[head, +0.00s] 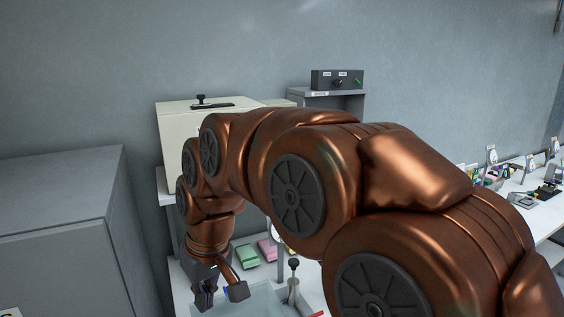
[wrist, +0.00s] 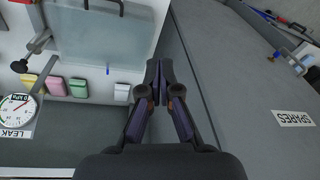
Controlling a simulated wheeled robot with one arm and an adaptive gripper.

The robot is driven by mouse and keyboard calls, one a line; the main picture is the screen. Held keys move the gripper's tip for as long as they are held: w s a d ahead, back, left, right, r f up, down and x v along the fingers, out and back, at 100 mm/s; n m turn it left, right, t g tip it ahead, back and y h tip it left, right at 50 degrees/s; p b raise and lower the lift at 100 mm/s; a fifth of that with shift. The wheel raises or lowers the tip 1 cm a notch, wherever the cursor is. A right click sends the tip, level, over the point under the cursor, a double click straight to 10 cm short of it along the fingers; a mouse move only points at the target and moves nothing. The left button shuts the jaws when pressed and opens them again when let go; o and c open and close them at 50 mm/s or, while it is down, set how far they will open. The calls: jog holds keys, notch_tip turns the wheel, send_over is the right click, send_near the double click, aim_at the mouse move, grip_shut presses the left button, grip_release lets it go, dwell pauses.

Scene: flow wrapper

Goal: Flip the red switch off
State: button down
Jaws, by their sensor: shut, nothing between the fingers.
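No red switch can be made out clearly in either view. A dark control box (head: 337,79) stands on a grey shelf at the back, with a black knob (head: 338,82) and a green control (head: 357,81) on its front, under small labels I cannot read. A red bar end (head: 318,314) shows at the bottom edge of the head view; I cannot tell what it belongs to. My gripper (head: 204,296) points down at the left end of the white bench, far from the box. In the wrist view my gripper (wrist: 158,70) is shut and empty.
A grey cabinet (head: 60,220), marked SPARES in the wrist view (wrist: 292,118), stands close beside my gripper. A clear panel (wrist: 100,35), coloured pads (wrist: 54,86), a LEAK gauge (wrist: 15,112) and a black-knobbed lever (head: 294,266) are nearby. A cream housing (head: 180,125) stands behind.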

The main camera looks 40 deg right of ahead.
jog(key=w+d+r+m+t+b, duration=0.1)
jog(key=w+d+r+t+b, duration=0.1)
jog(key=w+d+r, duration=0.45)
jog(key=w+d+r+t+b, duration=0.2)
jog(key=w+d+r+t, duration=0.1)
jog(key=w+d, duration=0.6)
jog(key=s+d+r+m+t+h+b, duration=0.1)
jog(key=d+r, duration=0.3)
jog(key=d, duration=0.7)
jog(key=d+r+m+t+h+b, duration=0.1)
jog(key=d+r+h+b, duration=0.1)
jog(key=d, duration=0.9)
notch_tip(320, 180, up, 2)
jog(key=shift+s+d+m+t+h+b, duration=0.3)
jog(key=shift+s+t+h+b, duration=0.1)
jog(key=shift+h, duration=0.3)
jog(key=shift+w, duration=0.1)
jog(key=p+x, duration=0.3)
jog(key=x, duration=0.7)
